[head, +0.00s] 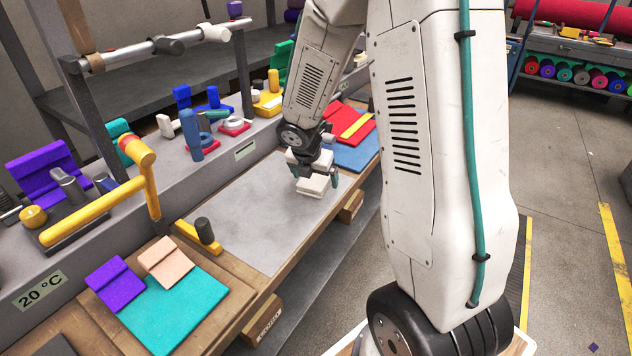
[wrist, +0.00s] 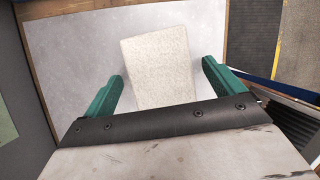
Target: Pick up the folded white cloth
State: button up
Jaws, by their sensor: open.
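The folded white cloth (wrist: 158,66) is a cream-white rectangular block on the grey mat (wrist: 75,40) in the wrist view. It lies between the two green fingers of my gripper (wrist: 160,85), with a gap on each side. In the head view my gripper (head: 317,182) is low over the far end of the mat (head: 265,215), and the cloth (head: 312,187) shows partly beneath it. My gripper is open and empty. I cannot tell the exact height of the fingertips above the mat.
Teal (head: 173,310), purple (head: 117,284) and peach (head: 166,262) felt pieces lie at the near end of the bench. Red (head: 345,125) and blue (head: 352,156) felt lies beyond my gripper. The mat's near part is clear.

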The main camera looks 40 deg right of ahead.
aim_at(314, 178)
jog(key=shift+f, duration=0.2)
dwell(0.3)
jog(key=c, duration=1.3)
jog(key=shift+o, duration=0.2)
jog(key=shift+r, duration=0.45)
notch_tip(314, 178, up, 4)
jog(key=shift+f, duration=0.25)
jog(key=s+a, duration=0.3)
jog(key=a, duration=0.1)
jog(key=s+a, duration=0.3)
jog(key=a, duration=0.2)
jog(key=s+a+r, duration=0.1)
jog(key=s+a, duration=0.2)
jog(key=a, duration=0.1)
jog(key=shift+a, duration=0.2)
